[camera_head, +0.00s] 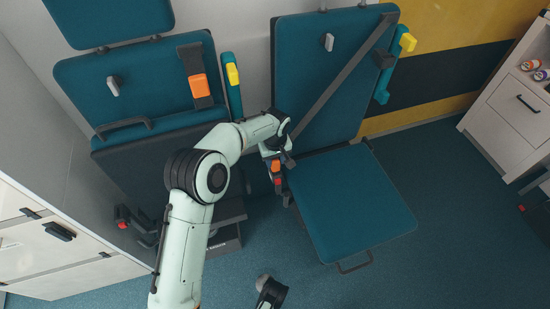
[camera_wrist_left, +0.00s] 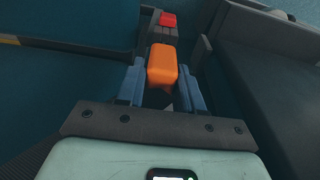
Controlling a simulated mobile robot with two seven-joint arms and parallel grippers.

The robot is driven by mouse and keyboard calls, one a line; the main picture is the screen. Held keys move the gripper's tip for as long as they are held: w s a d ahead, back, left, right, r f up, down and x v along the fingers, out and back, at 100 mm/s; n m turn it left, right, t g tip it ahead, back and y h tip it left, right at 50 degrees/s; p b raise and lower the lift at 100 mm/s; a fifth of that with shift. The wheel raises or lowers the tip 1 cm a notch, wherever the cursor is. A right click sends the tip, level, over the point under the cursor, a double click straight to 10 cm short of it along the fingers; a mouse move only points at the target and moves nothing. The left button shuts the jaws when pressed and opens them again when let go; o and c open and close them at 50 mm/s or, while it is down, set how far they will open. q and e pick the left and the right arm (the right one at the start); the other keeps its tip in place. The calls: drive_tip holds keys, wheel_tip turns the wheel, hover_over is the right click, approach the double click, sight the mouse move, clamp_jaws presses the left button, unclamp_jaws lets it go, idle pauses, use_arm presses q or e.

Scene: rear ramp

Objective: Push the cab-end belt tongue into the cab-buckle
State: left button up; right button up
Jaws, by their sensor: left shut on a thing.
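My left gripper (camera_head: 275,156) is at the left edge of the right seat, shut on an orange belt tongue (camera_head: 276,166). In the left wrist view the orange tongue (camera_wrist_left: 162,64) sits between the two blue-grey fingers (camera_wrist_left: 162,88). A dark buckle with a red button (camera_head: 277,181) is just beyond it, in line with the tongue. The buckle's red button also shows in the left wrist view (camera_wrist_left: 167,19). Tongue and buckle look very close; I cannot tell whether the tongue's metal is inside. A dark part at the bottom edge may be my right gripper (camera_head: 271,292).
The right seat cushion (camera_head: 350,203) is folded down; a dark belt (camera_head: 340,75) crosses its backrest. The left seat (camera_head: 135,85) is folded up and carries another orange tongue (camera_head: 199,86). Another red-buttoned buckle (camera_head: 123,212) is low left. A white cabinet (camera_head: 510,100) stands right; floor is clear before it.

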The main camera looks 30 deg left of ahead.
use_arm(q)
drive_tip(key=shift+f, duration=0.15)
drive_tip(key=shift+r, duration=0.2)
drive_tip(key=shift+w+r+p, duration=0.25)
drive_tip(key=shift+r+p, duration=0.5)
drive_tip(key=shift+r, duration=0.5)
clamp_jaws()
drive_tip(key=shift+r, duration=0.3)
drive_tip(key=shift+s+d+r, duration=0.1)
drive_tip(key=shift+f, duration=0.2)
drive_tip(key=shift+s+f+p, duration=0.1)
drive_tip(key=shift+s+p, duration=0.05)
drive_tip(key=shift+p, duration=0.2)
drive_tip(key=shift+s, duration=0.1)
